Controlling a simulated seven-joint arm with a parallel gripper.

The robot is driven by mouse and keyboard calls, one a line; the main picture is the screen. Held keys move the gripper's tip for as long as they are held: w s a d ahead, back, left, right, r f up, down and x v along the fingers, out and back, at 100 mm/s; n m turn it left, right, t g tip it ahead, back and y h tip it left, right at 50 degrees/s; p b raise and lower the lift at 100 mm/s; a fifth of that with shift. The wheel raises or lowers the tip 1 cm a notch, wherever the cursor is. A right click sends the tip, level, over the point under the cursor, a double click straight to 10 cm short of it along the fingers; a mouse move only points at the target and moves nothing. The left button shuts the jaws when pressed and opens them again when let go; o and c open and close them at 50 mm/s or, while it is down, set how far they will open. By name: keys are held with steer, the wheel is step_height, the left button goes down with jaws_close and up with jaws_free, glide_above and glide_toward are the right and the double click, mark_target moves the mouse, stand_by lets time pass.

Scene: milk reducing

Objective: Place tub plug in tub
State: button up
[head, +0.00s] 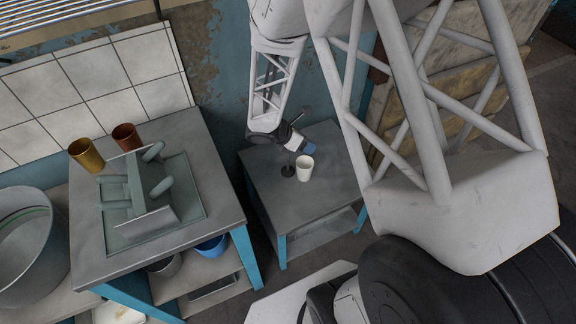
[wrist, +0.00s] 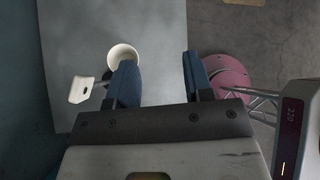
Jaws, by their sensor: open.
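A small dark round piece (head: 288,171), which may be the tub plug, rests on the small grey table, left of a white cup (head: 305,170). A large round grey tub (head: 62,240) stands at the far left, partly cut off by the picture's edge. My gripper (head: 298,150) is over the small table, close to the cup and dark piece. In the wrist view, my gripper (wrist: 158,62) is open, with nothing seen between its blue fingers. The cup (wrist: 122,48) shows beyond the left finger, which partly covers it. A pale flat piece (wrist: 82,90) lies left of that finger.
The small table (head: 325,195) has bare room around the cup. A larger workbench (head: 190,150) carries a green-grey fixture (head: 150,200), a yellow cup (head: 86,155) and a brown cup (head: 127,137). A blue bowl (head: 211,246) sits on its lower shelf. A pink round object (wrist: 230,75) shows right of my gripper.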

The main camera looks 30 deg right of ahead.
steer(key=w+d+r+m+t+y, duration=0.1)
steer(key=w+r+m+t+y, duration=0.2)
steer(key=w+m+y, duration=0.65)
step_height(320, 180, down, 5)
steer(key=n+y, duration=0.1)
steer(key=y, duration=0.1)
steer(key=n+y, duration=0.1)
steer(key=y, duration=0.1)
steer(key=shift+d+f+n+t, duration=0.1)
steer(key=shift+f+n+t, duration=0.05)
steer(key=shift+n+t, duration=0.2)
steer(key=shift+f, duration=0.1)
stand_by(0.4)
steer(key=shift+x, duration=1.2)
